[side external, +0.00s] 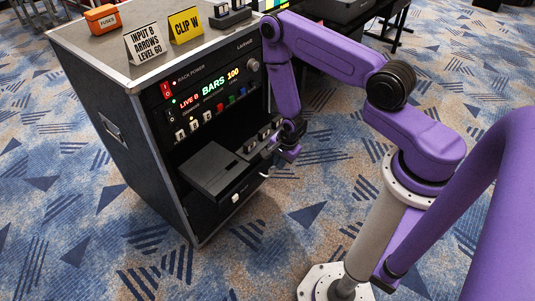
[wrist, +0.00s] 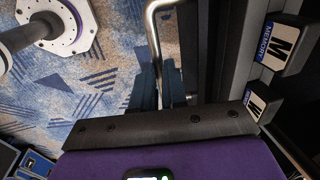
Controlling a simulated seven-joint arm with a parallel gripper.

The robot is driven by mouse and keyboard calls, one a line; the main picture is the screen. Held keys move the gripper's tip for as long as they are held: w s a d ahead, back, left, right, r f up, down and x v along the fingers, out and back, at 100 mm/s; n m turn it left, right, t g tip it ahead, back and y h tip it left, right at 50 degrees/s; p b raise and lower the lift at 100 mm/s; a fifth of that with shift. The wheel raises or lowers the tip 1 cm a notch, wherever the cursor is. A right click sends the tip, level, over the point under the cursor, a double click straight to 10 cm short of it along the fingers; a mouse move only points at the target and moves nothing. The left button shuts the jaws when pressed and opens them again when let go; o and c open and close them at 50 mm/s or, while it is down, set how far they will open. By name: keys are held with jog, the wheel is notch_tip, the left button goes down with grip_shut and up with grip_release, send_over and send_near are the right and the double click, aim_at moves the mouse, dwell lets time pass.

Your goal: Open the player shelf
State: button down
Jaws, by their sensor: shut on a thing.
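The player shelf (side external: 212,176) is a dark drawer-like unit low in the black rack; it stands out past the rack's front. Its silver bar handle (wrist: 152,30) runs down the wrist view and ends near the fingers. My gripper (side external: 270,158) is at the shelf's right front. In the wrist view its two dark fingers (wrist: 158,88) are closed about the handle. The exact contact is partly hidden by the gripper's body.
Blocks labelled M MEMORY (wrist: 287,42) stand on the shelf close beside my gripper. The rack's panel (side external: 210,92) has lit readouts, buttons and a knob above the shelf. Signs (side external: 143,44) and an orange fuse box (side external: 101,18) are on top. Carpet (side external: 300,215) before the rack is clear.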

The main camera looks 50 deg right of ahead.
jog(key=s, duration=0.4)
jog(key=shift+s, duration=0.15)
jog(key=c, duration=1.2)
grip_release()
jog(key=shift+o, duration=0.2)
notch_tip(320, 180, up, 7)
jog(key=s, duration=0.1)
jog(key=shift+s+r, duration=0.2)
jog(key=shift+c, duration=0.3)
